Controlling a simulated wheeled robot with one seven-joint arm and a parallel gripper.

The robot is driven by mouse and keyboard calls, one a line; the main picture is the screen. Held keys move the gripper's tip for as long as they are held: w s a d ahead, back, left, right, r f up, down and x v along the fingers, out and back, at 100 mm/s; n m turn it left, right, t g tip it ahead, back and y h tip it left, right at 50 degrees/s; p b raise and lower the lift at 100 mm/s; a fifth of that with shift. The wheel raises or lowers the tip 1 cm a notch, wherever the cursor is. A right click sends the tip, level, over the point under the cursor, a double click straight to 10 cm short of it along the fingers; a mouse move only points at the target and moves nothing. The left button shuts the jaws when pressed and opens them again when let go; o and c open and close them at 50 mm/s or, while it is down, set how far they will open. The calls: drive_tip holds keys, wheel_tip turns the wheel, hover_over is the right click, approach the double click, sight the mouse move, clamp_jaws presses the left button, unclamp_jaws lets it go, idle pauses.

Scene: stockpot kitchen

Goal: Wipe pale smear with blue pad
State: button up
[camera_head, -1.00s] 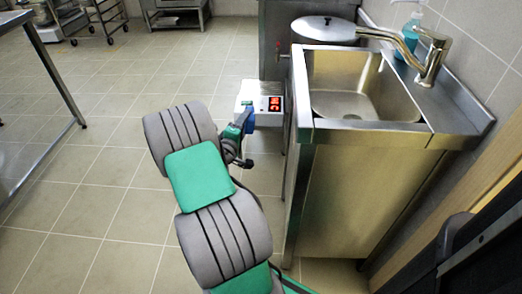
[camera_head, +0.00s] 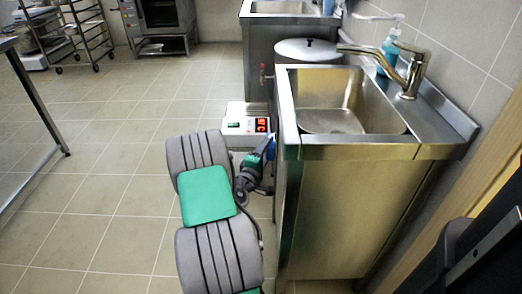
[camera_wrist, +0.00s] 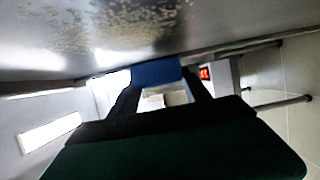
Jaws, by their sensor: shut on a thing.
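The blue pad (camera_wrist: 156,72) is between the two dark fingers of my gripper (camera_wrist: 158,80) in the wrist view. My gripper is shut on it. The pad is at the edge of a grey steel surface in that view; I cannot tell whether they touch. A pale speckled smear (camera_wrist: 110,25) spreads over this steel, above the pad in the picture. In the head view my gripper (camera_head: 258,160) is at the left side of the steel sink unit (camera_head: 350,200), with a bit of blue showing by the unit's edge. The smear does not show in the head view.
A white box with a red display (camera_head: 248,122) stands just behind my gripper. A round lidded pot (camera_head: 307,50) is behind the sink basin (camera_head: 335,118), with a tap (camera_head: 408,70) at right. A table leg (camera_head: 40,100) is at left. Tiled floor between is clear.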

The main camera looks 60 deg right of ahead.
drive_tip(key=shift+s+d+p, duration=0.3)
drive_tip(key=shift+s+d, duration=0.15)
drive_tip(key=shift+s, duration=0.4)
idle(0.6)
